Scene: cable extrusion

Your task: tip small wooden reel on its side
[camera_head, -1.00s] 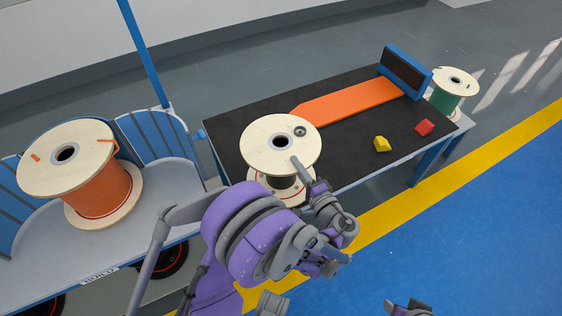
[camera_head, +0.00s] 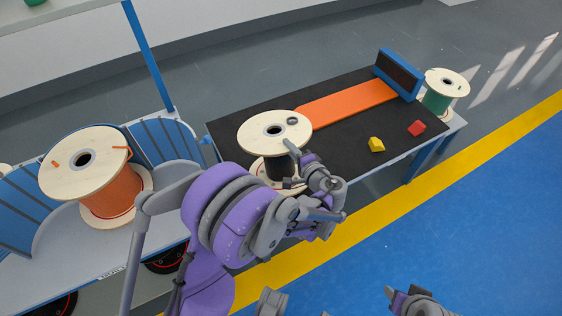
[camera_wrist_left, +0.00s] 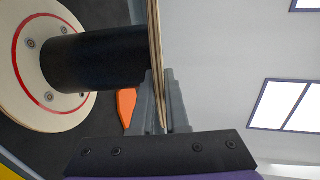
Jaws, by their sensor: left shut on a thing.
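The small wooden reel, with a pale upper flange (camera_head: 270,132) and a black core, stands upright or nearly so at the near left of the black-topped table. My left gripper (camera_head: 294,163) is at the near right rim of the upper flange. In the left wrist view, my left gripper (camera_wrist_left: 161,105) has its fingers on both faces of that flange, seen edge-on, and is shut on it. The black core (camera_wrist_left: 95,62) and the lower flange (camera_wrist_left: 28,85) with a red ring also show there. In the head view, my arm hides part of the lower flange.
An orange strip (camera_head: 350,102) runs to a blue-framed block (camera_head: 398,75) on the table (camera_head: 238,170). Yellow (camera_head: 376,144) and red (camera_head: 416,128) blocks lie at right. A big orange-wound reel (camera_head: 112,192) stands left, a green one (camera_head: 437,98) far right.

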